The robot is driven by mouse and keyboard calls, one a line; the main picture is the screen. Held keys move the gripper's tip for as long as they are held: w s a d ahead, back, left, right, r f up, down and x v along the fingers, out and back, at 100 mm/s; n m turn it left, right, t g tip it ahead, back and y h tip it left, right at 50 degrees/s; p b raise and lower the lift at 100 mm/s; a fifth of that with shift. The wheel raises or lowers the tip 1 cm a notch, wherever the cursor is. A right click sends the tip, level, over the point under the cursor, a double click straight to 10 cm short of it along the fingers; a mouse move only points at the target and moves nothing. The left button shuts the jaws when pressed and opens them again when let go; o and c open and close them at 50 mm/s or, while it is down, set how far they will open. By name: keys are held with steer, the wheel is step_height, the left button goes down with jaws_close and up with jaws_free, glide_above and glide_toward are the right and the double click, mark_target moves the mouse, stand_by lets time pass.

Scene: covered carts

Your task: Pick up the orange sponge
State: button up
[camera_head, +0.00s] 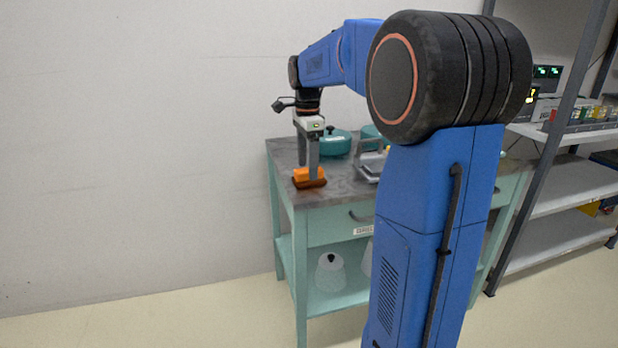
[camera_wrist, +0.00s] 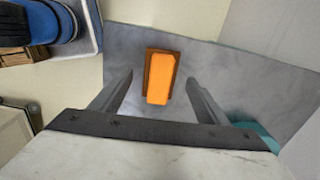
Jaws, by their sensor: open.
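The orange sponge (camera_head: 309,174) lies on a brown base near the front left corner of the cart's grey top (camera_head: 345,190). In the wrist view the sponge (camera_wrist: 161,78) shows long and upright in the picture, ahead of the fingertips and roughly in line with the gap between them. My gripper (camera_head: 308,165) points down over the sponge, and in the wrist view my gripper (camera_wrist: 160,82) is open with nothing between its fingers. In the head view one finger overlaps the sponge, so the exact height above it is hard to tell.
A teal lidded pot (camera_head: 335,142) stands behind the sponge. A grey metal object (camera_head: 370,165) sits to its right, partly behind my arm. A white domed cover (camera_head: 330,272) is on the lower shelf. A metal rack (camera_head: 570,190) stands at right; a wall is behind the cart.

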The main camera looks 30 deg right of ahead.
mark_target(307, 169)
steer(key=shift+f, duration=1.4)
steer(key=c, duration=1.1)
steer(key=shift+c, duration=0.2)
steer(key=shift+r, duration=0.1)
step_height(307, 169, up, 10)
steer(key=shift+f, duration=0.1)
